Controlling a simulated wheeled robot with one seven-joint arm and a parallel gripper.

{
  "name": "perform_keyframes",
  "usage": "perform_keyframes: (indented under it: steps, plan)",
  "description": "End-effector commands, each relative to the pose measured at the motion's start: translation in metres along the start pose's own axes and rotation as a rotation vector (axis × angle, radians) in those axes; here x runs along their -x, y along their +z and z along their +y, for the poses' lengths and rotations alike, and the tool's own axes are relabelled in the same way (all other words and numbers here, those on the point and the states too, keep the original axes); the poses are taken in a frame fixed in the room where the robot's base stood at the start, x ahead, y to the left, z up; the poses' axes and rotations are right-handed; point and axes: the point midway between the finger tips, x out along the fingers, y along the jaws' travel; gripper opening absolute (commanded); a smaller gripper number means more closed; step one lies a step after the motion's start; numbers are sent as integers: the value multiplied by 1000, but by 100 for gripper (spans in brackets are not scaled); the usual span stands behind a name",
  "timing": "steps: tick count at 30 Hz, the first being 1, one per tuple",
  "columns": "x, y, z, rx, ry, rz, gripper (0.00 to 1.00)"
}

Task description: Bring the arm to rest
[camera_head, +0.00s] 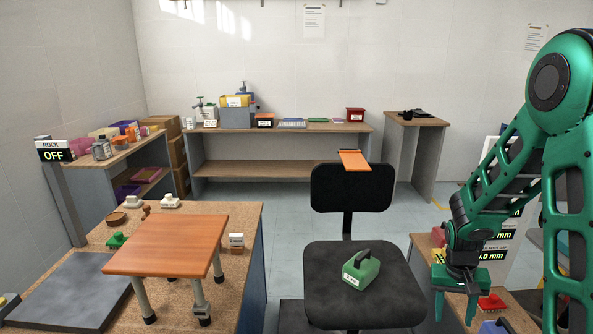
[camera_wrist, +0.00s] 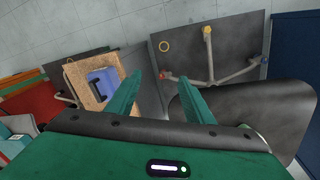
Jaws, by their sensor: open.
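My gripper (camera_head: 456,306) hangs at the lower right of the head view, fingers pointing down, with a gap between them. It is open, and nothing shows between the fingers. In the wrist view the two green fingers of my gripper (camera_wrist: 152,80) stand apart. My green arm comes down from the upper right of the head view. The gripper is to the right of the black chair (camera_head: 325,290) and in front of a low bench (camera_head: 420,246) that it partly hides. Whether it touches anything there I cannot tell.
A green weight (camera_head: 361,269) sits on the chair seat, and an orange panel (camera_head: 354,160) on its backrest. A small wooden-topped stool (camera_head: 165,245) stands on the left table (camera_head: 245,222), beside a grey mat (camera_head: 70,290).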

Motion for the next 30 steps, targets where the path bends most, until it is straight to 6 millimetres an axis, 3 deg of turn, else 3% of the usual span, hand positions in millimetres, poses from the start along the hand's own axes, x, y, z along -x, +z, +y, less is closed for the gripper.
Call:
perform_keyframes:
  steps: [1, 6, 15, 24, 30]
  plan:
    - [18, 6, 11, -14, -2, 5, 47]
    - [64, 36, 41, -50, -10, -4, 47]
    - [129, 104, 84, -114, -47, -22, 47]
    - [171, 182, 111, -162, -110, -40, 47]
    - [182, 219, 116, -176, -145, -50, 47]
